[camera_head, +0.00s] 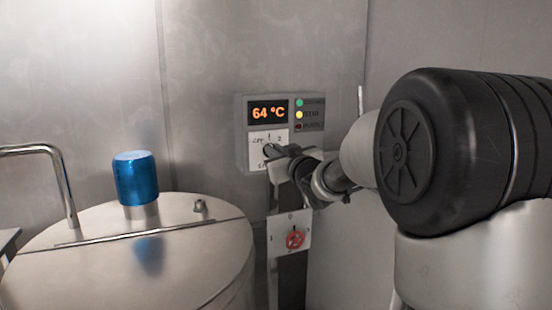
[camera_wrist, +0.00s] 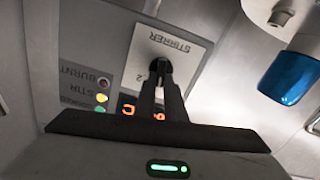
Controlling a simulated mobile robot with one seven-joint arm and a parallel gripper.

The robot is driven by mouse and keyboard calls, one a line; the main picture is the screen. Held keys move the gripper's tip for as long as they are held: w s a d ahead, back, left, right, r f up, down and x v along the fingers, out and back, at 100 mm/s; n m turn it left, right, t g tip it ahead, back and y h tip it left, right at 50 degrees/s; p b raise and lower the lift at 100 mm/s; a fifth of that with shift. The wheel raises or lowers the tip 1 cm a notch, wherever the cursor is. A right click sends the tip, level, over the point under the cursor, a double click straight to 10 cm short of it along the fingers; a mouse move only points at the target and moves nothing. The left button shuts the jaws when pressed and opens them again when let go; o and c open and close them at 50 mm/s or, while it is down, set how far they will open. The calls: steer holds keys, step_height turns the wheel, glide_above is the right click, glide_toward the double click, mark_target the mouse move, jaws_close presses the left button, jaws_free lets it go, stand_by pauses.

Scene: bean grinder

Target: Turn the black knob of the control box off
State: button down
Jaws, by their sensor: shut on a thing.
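The control box (camera_head: 242,135) is a grey box on the metal wall, with an orange display reading 64 °C. Its black knob (camera_wrist: 157,66) sits on a white plate (camera_wrist: 185,50) marked STIRRER, which appears upside down in the wrist view. My gripper (camera_wrist: 161,86) is shut on the black knob, with its two dark fingers on either side of it. My gripper also shows in the head view (camera_head: 277,155), reaching the box from the right. The fingers cover part of the knob and display, and I cannot read the knob's exact setting.
Green, yellow and dark red lamps (camera_head: 299,114) are on the box's right side. A red switch (camera_head: 295,240) on a white plate is below. A steel vessel (camera_head: 130,265) with a blue cap (camera_head: 135,178) and a bent pipe (camera_head: 60,170) stands at left.

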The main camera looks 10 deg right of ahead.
steer(key=shift+a+f+n+b, duration=0.1)
steer(key=shift+a+n+b, duration=0.05)
steer(key=shift+n+b, duration=1.45)
steer(key=shift+a+n+b, duration=0.15)
steer(key=shift+n+b, duration=1.15)
steer(key=shift+n, duration=0.5)
steer(key=c, duration=1.8)
jaws_free()
steer(key=shift+s+f, duration=0.1)
